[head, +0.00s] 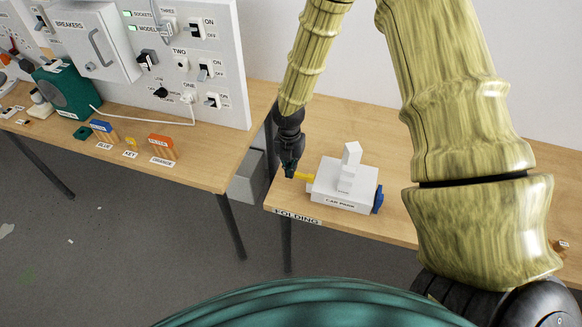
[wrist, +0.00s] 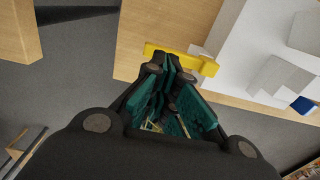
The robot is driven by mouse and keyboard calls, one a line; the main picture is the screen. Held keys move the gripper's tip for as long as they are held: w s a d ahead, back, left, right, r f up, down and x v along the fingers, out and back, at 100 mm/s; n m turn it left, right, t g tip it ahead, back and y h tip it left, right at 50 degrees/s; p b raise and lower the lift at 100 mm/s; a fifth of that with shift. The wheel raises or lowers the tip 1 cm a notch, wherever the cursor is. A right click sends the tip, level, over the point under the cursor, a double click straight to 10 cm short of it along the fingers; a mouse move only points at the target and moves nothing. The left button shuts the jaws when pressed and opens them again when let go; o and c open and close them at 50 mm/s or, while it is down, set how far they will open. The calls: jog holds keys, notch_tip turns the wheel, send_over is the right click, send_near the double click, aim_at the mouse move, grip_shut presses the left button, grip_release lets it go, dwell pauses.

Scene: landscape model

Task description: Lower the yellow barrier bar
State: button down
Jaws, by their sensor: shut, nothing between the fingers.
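The yellow barrier bar (head: 303,177) sticks out to the left from the white car park model (head: 330,190), close to the front left part of the right-hand table. In the head view it looks nearly level. It also shows in the wrist view (wrist: 205,66), running across just beyond my fingertips. My gripper (head: 289,173) points down at the bar's free left end, with its fingers closed together and empty. In the wrist view the fingertips (wrist: 168,64) overlap the bar's near edge. I cannot tell whether they touch it. Part of the bar is hidden behind them.
A white block (head: 350,165) stands on the model, and a blue part (head: 379,199) is at its right side. A gap with a grey box (head: 248,176) separates this table from the left one, which holds a breaker panel (head: 93,42). Bare wood (head: 385,155) lies behind the model.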

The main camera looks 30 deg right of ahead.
jog(key=shift+r, duration=0.1)
notch_tip(320, 180, up, 14)
jog(key=shift+s+f, duration=0.15)
jog(key=shift+f, duration=0.05)
dwell(0.9)
